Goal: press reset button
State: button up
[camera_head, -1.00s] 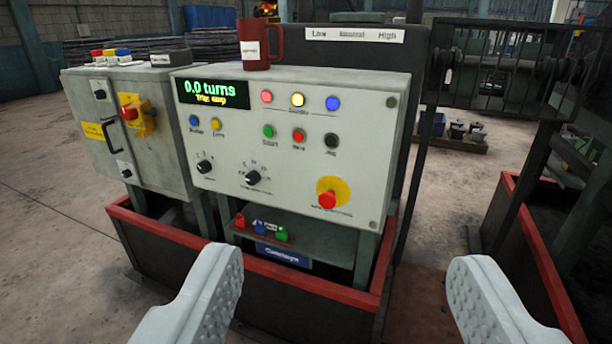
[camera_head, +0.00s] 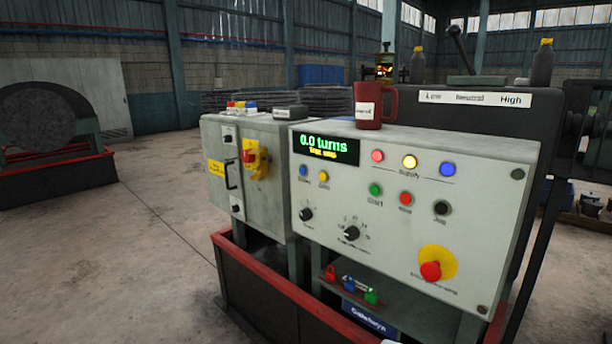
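The grey control panel (camera_head: 405,240) faces me with its buttons showing. A blue button (camera_head: 304,170) and a yellow button (camera_head: 323,175) sit under the display at left; their labels are too blurred to read, so I cannot tell which is reset. A green button (camera_head: 376,190), a red button (camera_head: 406,198) and a black button (camera_head: 441,208) form a row at right. The display (camera_head: 325,148) reads "0.0 turns" in green, with a yellow line below that looks like "Trav. amp". My gripper is out of view.
A red mushroom button (camera_head: 430,271) on a yellow disc is at lower right. A red mug (camera_head: 376,106) stands on the panel's top. A grey cabinet (camera_head: 260,190) with a red-and-yellow switch stands at left. A red-rimmed trough (camera_head: 270,280) surrounds the base.

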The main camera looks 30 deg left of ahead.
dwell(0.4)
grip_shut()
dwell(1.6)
